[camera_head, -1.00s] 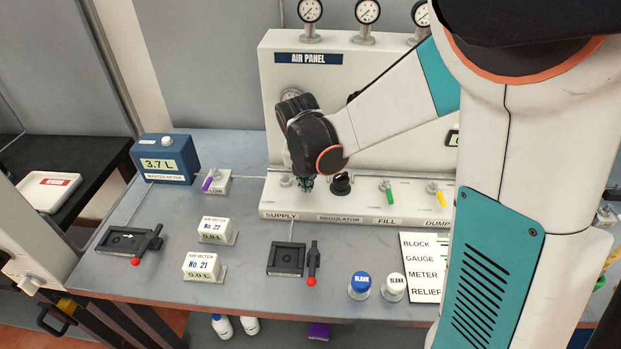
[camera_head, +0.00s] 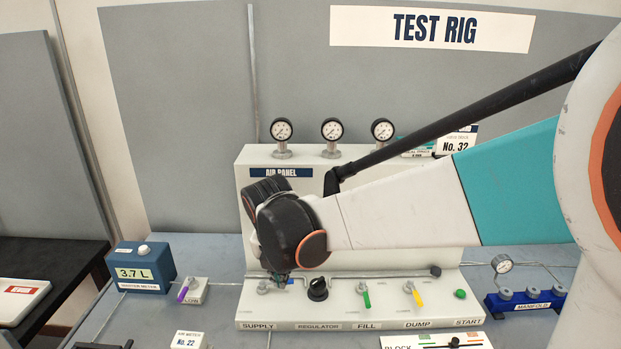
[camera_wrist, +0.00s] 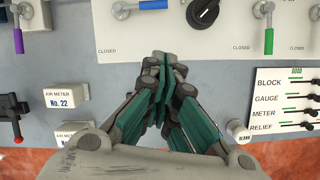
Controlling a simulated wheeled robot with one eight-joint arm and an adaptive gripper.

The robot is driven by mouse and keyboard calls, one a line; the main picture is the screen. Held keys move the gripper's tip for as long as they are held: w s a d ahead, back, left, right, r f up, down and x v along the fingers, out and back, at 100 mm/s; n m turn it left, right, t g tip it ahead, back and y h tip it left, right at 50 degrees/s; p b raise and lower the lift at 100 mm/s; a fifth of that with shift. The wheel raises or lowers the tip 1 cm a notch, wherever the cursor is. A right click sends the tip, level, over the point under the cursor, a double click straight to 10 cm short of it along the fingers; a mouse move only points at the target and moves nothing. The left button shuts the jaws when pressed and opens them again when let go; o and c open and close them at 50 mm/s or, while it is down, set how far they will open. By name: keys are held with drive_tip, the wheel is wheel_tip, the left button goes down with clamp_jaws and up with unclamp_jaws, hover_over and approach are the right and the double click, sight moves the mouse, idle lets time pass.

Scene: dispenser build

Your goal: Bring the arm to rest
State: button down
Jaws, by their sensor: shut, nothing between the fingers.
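My gripper (camera_wrist: 163,85) shows in the wrist view with its teal-lined fingers together and nothing between them. It points down over the bench, in front of the air panel's lower ledge. In the head view my arm reaches in from the right across the air panel (camera_head: 390,170). The black wrist end hangs above the supply valve end of the ledge, and the fingers (camera_head: 280,277) are mostly hidden there. I cannot tell from the head view how far they are from the supply valve (camera_head: 265,287).
The regulator knob (camera_head: 318,289), green fill valve (camera_head: 365,294) and yellow dump valve (camera_head: 414,293) line the ledge. A blue 3.7 L meter (camera_head: 145,268) stands left. A blue manifold (camera_head: 525,301) stands right. Air meter No. 22 (camera_wrist: 67,96) and the block-gauge board (camera_wrist: 287,100) flank my gripper.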

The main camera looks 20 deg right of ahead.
drive_tip(key=s+d+r+m+t+b, duration=0.1)
drive_tip(key=s+m+t, duration=0.1)
drive_tip(key=s+m, duration=0.7)
drive_tip(key=s+d+r+m+t+y+b, duration=0.1)
drive_tip(key=s+m, duration=0.8)
drive_tip(key=m, duration=1)
drive_tip(key=shift+d+r+t+y+b, duration=0.15)
drive_tip(key=shift+d+t+y+b, duration=0.2)
drive_tip(key=shift+d+t, duration=0.2)
